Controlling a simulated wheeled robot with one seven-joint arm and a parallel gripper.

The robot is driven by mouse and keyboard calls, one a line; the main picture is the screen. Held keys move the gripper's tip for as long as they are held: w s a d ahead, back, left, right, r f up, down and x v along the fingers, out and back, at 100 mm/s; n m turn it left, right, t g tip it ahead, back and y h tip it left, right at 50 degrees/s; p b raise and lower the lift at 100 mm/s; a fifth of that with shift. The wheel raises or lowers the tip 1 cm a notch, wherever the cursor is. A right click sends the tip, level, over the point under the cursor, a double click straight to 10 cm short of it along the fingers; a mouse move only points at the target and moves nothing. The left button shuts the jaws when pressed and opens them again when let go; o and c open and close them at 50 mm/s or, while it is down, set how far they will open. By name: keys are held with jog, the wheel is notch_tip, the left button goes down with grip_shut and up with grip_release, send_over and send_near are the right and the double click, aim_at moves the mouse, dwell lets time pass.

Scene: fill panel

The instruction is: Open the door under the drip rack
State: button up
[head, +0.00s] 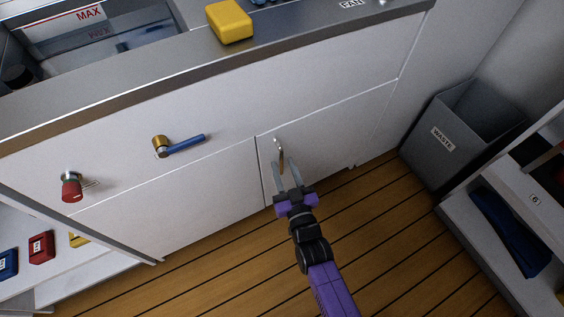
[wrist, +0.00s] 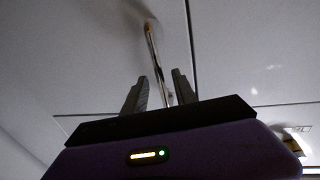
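The white cabinet door (head: 330,130) is closed, flush with the panel, right of a vertical seam. Its slim metal bar handle (head: 279,149) stands upright near the door's upper left; it also shows in the wrist view (wrist: 155,50). My gripper (head: 284,168) is at the lower part of this handle with its fingers apart. In the wrist view the handle's lower end lies between the two fingers (wrist: 160,80), with a visible gap on each side. I cannot tell how deep the handle sits between them. No drip rack can be made out for certain above the counter.
A blue lever on a brass valve (head: 180,146) and a red knob (head: 72,187) stick out from the panel at left. A yellow block (head: 230,21) sits on the counter edge. A grey waste bin (head: 455,140) stands at right. The wooden floor (head: 215,270) before the door is clear.

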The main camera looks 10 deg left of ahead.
jog(key=shift+x, duration=1.35)
grip_shut()
dwell(0.4)
